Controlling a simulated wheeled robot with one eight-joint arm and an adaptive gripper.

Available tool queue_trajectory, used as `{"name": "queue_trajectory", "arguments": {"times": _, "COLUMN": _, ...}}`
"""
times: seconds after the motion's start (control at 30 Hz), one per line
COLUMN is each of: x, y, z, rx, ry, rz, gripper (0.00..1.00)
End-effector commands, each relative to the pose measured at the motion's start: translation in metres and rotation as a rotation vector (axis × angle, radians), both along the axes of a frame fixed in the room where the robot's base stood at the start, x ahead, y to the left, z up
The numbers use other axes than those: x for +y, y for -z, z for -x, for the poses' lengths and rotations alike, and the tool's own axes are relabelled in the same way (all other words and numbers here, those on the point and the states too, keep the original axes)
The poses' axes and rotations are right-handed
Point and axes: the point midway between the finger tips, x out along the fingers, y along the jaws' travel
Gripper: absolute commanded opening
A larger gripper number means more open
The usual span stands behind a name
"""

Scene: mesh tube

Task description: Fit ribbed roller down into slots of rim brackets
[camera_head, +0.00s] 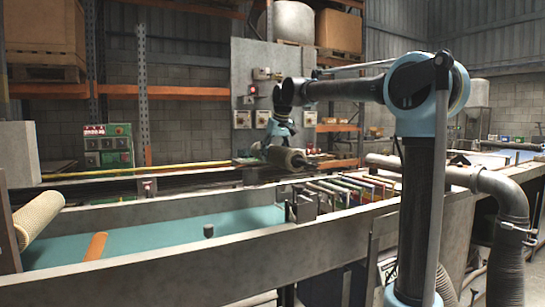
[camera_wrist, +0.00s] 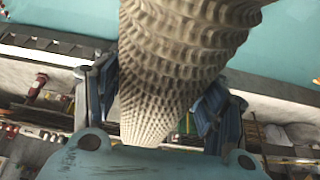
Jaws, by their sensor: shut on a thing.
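My gripper (camera_head: 282,140) is shut on the ribbed roller (camera_head: 283,157), a grey-beige cylinder with a bumpy, ridged surface. It is held in the air above the far rim of the trough. In the wrist view the roller (camera_wrist: 180,60) fills the middle, with the blue-grey fingers of my gripper (camera_wrist: 160,100) on either side of it. A grey rim bracket (camera_head: 301,207) stands at the right end of the teal bed, below and apart from the roller. Its slot is too small to make out, and I cannot pick out a second bracket clearly.
The trough has a teal bed (camera_head: 150,238) between concrete-like rims (camera_head: 190,262). A cream mesh tube (camera_head: 40,217) leans at its left end. An orange cylinder (camera_head: 96,246) and a small black knob (camera_head: 208,231) are on the bed. Several coloured slats (camera_head: 350,190) lie right of the bracket.

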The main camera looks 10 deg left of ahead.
Motion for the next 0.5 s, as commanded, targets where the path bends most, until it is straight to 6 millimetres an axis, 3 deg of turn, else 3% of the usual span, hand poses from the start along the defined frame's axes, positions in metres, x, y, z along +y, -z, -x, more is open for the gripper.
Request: {"name": "queue_trajectory", "arguments": {"times": 0.5, "x": 0.0087, "y": 0.0065, "z": 0.0047, "rx": 0.001, "ry": -0.011, "rz": 0.002, "gripper": 0.14}}
